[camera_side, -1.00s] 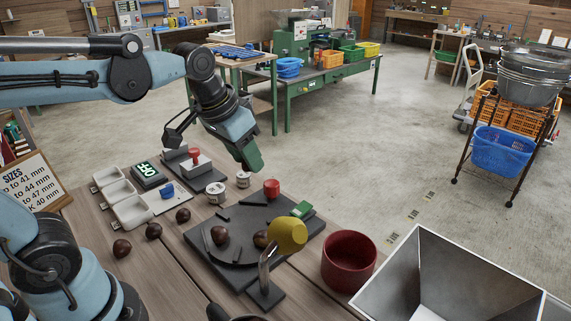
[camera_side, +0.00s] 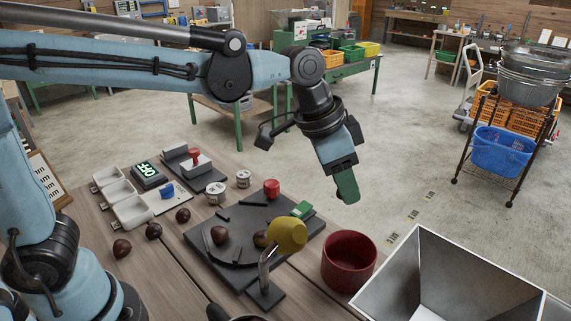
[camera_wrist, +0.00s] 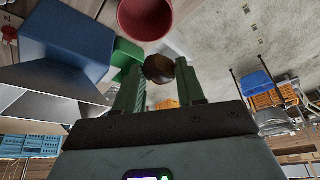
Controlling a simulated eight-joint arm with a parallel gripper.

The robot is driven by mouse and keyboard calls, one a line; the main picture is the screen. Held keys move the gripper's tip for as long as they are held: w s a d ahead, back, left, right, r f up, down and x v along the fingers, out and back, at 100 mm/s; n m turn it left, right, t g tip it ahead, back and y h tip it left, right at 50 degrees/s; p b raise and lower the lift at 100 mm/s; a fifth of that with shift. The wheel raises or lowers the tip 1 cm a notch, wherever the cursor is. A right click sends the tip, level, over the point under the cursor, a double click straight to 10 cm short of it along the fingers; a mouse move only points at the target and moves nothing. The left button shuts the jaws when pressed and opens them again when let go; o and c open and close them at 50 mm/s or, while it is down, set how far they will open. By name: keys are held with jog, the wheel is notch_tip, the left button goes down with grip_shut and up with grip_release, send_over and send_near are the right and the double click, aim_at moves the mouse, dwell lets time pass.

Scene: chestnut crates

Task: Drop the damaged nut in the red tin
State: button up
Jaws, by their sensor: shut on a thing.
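My gripper (camera_side: 347,190) hangs in the air above and slightly behind the red tin (camera_side: 349,260), clear of its rim. In the wrist view, its green fingers (camera_wrist: 159,84) are shut on a dark brown nut (camera_wrist: 158,67). No damage can be made out on the nut at this size, and the side view hides it behind the fingers. The open red tin (camera_wrist: 146,32) shows just beyond the nut at the top of the wrist view. What lies inside the tin cannot be seen.
A metal hopper (camera_side: 450,268) stands right of the tin. Loose nuts (camera_side: 153,230) and a white tray (camera_side: 132,211) lie at left. The air around the gripper is clear.

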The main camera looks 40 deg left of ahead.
jog(key=d+f+m, duration=0.1)
jog(key=d+f, duration=0.3)
jog(key=f, duration=0.2)
jog(key=shift+f+m+h, duration=0.25)
jog(key=shift+m+h, duration=0.05)
jog(key=shift+w, duration=0.1)
jog(key=o, duration=1.1)
jog(key=v, duration=1.2)
jog(key=shift+w+d+r, duration=0.1)
jog(key=shift+w, duration=0.1)
